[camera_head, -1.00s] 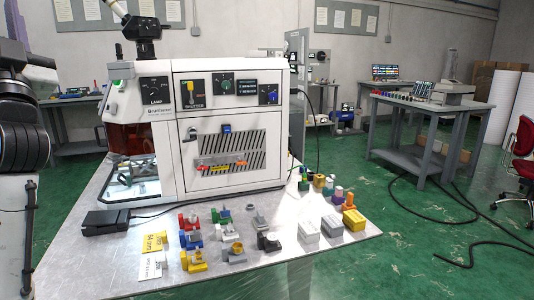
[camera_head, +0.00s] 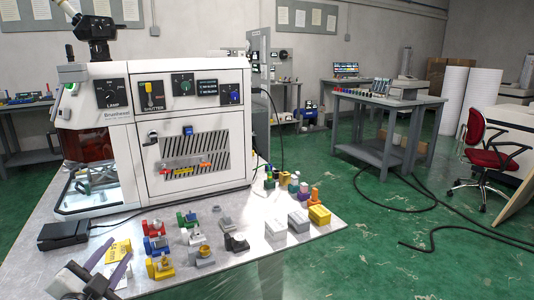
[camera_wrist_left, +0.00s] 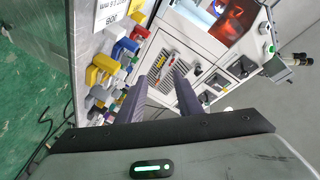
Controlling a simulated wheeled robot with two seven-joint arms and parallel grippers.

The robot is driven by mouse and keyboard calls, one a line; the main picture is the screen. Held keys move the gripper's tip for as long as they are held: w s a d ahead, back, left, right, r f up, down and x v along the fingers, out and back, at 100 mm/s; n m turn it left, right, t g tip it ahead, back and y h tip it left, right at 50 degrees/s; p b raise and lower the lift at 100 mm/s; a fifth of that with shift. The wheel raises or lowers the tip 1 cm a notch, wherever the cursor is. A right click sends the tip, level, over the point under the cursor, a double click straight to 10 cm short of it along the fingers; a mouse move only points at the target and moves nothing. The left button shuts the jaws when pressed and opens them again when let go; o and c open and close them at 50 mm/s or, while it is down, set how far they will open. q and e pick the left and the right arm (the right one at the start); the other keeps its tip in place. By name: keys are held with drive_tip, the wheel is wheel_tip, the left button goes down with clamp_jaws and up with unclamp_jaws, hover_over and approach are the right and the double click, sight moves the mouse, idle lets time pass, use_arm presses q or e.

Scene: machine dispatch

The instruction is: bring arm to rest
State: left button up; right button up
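My left gripper (camera_head: 117,257) shows at the bottom left of the head view, in front of the yellow label card on the table. Its two purple-grey fingers are apart with nothing between them. The left wrist view also shows the fingers (camera_wrist_left: 160,83) spread, with the machine panel and small parts beyond them. My right gripper is in neither view.
The metal table (camera_head: 250,268) carries a white machine (camera_head: 197,118), a black pedal (camera_head: 63,234) and several coloured parts, including a yellow block (camera_head: 319,215). Green floor (camera_head: 385,245) lies open to the right, crossed by black cables. A red chair (camera_head: 487,150) stands at far right.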

use_arm(q)
drive_tip(key=s+d+f+g+h, duration=0.1)
drive_tip(key=s+d+f+g, duration=0.1)
drive_tip(key=s+f, duration=0.5)
drive_tip(key=s+d+f+g+h, duration=0.2)
drive_tip(key=s+d+f, duration=0.1)
drive_tip(key=f, duration=0.8)
drive_tip(key=s+d+f+n+g+h, duration=0.1)
drive_tip(key=s+d+f+g, duration=0.2)
drive_tip(key=s+f, duration=0.5)
drive_tip(key=s+d+f+g+h, duration=0.1)
drive_tip(key=s+d+f+g, duration=0.1)
drive_tip(key=s+f, duration=0.6)
drive_tip(key=d+r+n+b, duration=0.2)
drive_tip(key=d+n, duration=0.3)
drive_tip(key=d, duration=0.8)
drive_tip(key=shift+s+t+h, duration=0.25)
drive_tip(key=shift+t+h, duration=0.05)
drive_tip(key=shift+t, duration=0.1)
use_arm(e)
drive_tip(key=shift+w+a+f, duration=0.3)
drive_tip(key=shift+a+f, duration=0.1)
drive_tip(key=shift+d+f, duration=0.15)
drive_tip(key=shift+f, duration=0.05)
